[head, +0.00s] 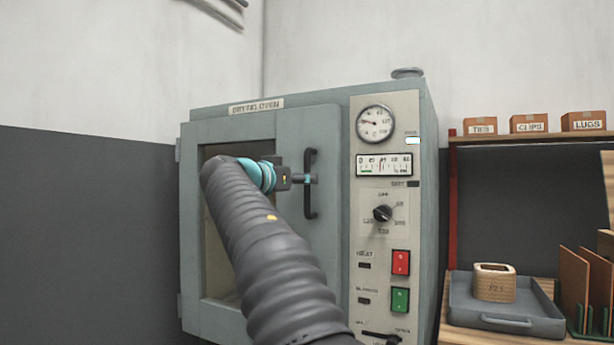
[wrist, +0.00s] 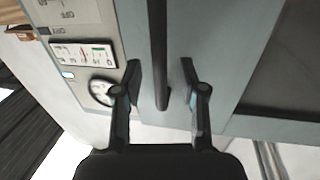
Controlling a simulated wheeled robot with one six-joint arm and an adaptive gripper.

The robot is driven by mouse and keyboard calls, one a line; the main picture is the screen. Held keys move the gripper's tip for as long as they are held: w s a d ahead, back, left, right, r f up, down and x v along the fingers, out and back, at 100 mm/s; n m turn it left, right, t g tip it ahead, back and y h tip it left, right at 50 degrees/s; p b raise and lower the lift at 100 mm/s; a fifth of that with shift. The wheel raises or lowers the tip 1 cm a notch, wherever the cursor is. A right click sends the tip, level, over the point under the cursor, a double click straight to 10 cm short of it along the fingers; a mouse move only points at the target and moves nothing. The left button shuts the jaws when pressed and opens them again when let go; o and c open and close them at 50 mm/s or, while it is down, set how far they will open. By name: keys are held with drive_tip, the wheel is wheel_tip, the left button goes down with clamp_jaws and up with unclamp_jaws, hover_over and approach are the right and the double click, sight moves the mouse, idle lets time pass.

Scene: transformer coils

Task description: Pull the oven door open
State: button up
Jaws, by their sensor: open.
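The grey-green oven door (head: 325,135) with a dark window appears shut against the drying oven (head: 390,92). Its black vertical bar handle (head: 309,208) is on the door's right side, by the control panel. My gripper (head: 306,179) is at the middle of the handle, partly hidden by my own arm in the head view. In the wrist view, my gripper (wrist: 160,66) is open, with one finger on each side of the handle (wrist: 159,30). The bar runs between the fingers, and visible gaps separate it from both.
The control panel (head: 384,240) with dials, a knob and red and green buttons is right of the door. A bench at right holds a grey tray (head: 505,318) with a wooden coil (head: 494,284). Labelled boxes (head: 529,123) stand on a shelf. A wall is close at left.

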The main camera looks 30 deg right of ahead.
drive_tip(key=shift+x, duration=1.1)
clamp_jaws()
